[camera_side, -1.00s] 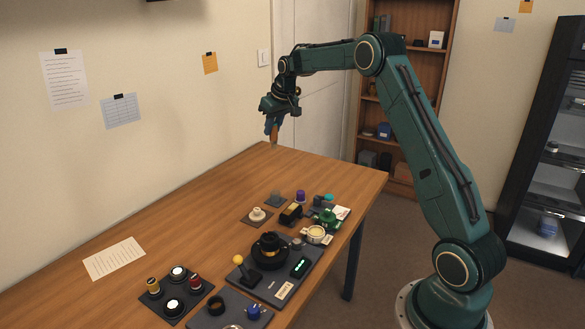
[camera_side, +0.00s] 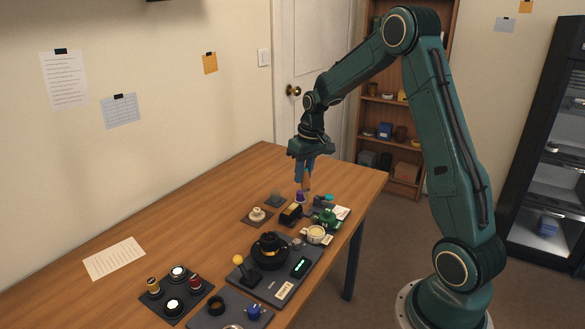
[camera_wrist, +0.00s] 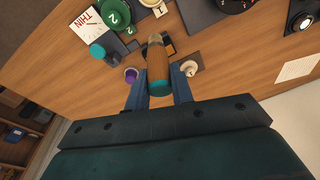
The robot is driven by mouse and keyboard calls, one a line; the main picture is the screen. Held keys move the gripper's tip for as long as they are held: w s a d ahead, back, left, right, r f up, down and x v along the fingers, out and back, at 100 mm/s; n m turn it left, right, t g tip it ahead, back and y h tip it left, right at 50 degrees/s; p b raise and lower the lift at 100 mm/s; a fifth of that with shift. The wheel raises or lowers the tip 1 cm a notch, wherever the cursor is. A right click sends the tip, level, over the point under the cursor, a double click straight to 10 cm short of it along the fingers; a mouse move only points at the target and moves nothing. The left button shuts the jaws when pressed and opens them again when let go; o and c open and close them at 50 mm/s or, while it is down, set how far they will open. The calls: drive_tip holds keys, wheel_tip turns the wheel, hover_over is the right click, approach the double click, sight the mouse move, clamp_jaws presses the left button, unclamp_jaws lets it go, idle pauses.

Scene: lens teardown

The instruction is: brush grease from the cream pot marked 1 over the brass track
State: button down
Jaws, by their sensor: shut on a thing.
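My gripper (camera_side: 304,177) is shut on a brush (camera_wrist: 157,65) with a brown handle and teal end, pointing down above the far part of the table. In the wrist view the brush stands between the two blue fingers. The cream pot (camera_side: 317,234) sits near the table's right edge, beside a green pot (camera_side: 326,215). In the wrist view a tag with a 1 shows beside the cream pot (camera_wrist: 150,2), and the green pot (camera_wrist: 113,13) bears a 2. A black round lens part (camera_side: 269,250) stands on a grey mat; I cannot clearly make out the brass track.
A purple-topped pot (camera_side: 300,196), a black block (camera_side: 291,214) and a cream part (camera_side: 257,213) stand below my gripper. A yellow-knobbed lever (camera_side: 240,262) rises from the mat. A dark tray (camera_side: 153,301) holds several small parts. The table's left side is mostly clear.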

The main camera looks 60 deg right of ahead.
drive_tip(key=shift+g, duration=0.4)
drive_tip(key=s, duration=0.1)
drive_tip(key=s+a+f, duration=0.1)
drive_tip(key=s+a, duration=0.1)
drive_tip(key=s, duration=0.1)
drive_tip(key=shift+s+a+f, duration=0.1)
drive_tip(key=shift+f, duration=0.2)
drive_tip(key=shift+f, duration=0.2)
drive_tip(key=shift+f, duration=2.8)
drive_tip(key=shift+f, duration=0.7)
wheel_tip(320, 180, up, 7)
idle(1.0)
drive_tip(key=shift+a, duration=0.1)
idle(0.4)
drive_tip(key=w+a+r+n, duration=0.1)
drive_tip(key=w+a, duration=0.1)
drive_tip(key=a, duration=0.4)
drive_tip(key=w+a+r+n, duration=0.1)
drive_tip(key=w+a+n, duration=0.1)
drive_tip(key=a, duration=0.4)
drive_tip(key=shift+w+r+y, duration=0.15)
drive_tip(key=shift+w+y, duration=0.15)
drive_tip(key=shift+w, duration=0.15)
